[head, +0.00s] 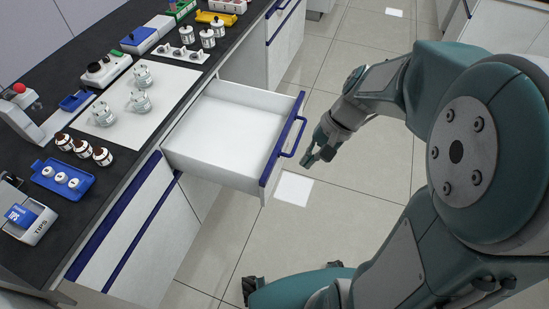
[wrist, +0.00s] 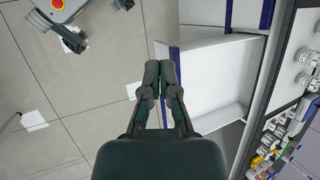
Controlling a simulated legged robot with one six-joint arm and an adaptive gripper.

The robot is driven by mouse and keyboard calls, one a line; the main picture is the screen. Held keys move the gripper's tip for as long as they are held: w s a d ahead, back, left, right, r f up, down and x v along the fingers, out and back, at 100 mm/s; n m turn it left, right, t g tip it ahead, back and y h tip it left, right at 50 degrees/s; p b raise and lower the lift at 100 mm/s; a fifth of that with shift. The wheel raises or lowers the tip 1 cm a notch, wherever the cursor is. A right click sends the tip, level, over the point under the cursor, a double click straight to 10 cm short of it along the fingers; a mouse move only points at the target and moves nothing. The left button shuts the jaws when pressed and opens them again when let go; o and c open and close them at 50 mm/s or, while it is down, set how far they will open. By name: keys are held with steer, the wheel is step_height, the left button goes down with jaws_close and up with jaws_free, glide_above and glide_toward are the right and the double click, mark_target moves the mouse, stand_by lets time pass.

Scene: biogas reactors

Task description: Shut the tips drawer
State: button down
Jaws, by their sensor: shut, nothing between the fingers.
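An open white drawer (head: 225,128) with an empty interior sticks out from the bench, its front edged in blue. A blue bar handle (head: 297,137) is on its front. No label on the drawer is readable. My gripper (head: 312,160) is just outside the front, to the right of the handle, pointing down, with its fingers together and nothing between them. In the wrist view, my gripper (wrist: 160,65) appears over the blue front edge and covers part of it.
Closed drawer fronts (head: 125,235) lie below. The tiled floor (head: 340,220) before the drawer is free.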

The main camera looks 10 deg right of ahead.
steer(key=w+d+f+m+t+y, duration=0.1)
steer(key=w+d+f+m+y, duration=0.1)
steer(key=w+f+m+y, duration=0.35)
steer(key=w+d+f+m+y, duration=0.2)
steer(key=f+m, duration=0.1)
steer(key=f, duration=0.6)
steer(key=m+t+y, duration=0.2)
steer(key=m+t, duration=0.7)
steer(key=m, duration=0.1)
glide_toward(273, 175)
steer(key=shift+n, duration=0.25)
steer(key=x, duration=0.7)
steer(key=shift+w+a, duration=0.1)
steer(key=shift+a, duration=0.3)
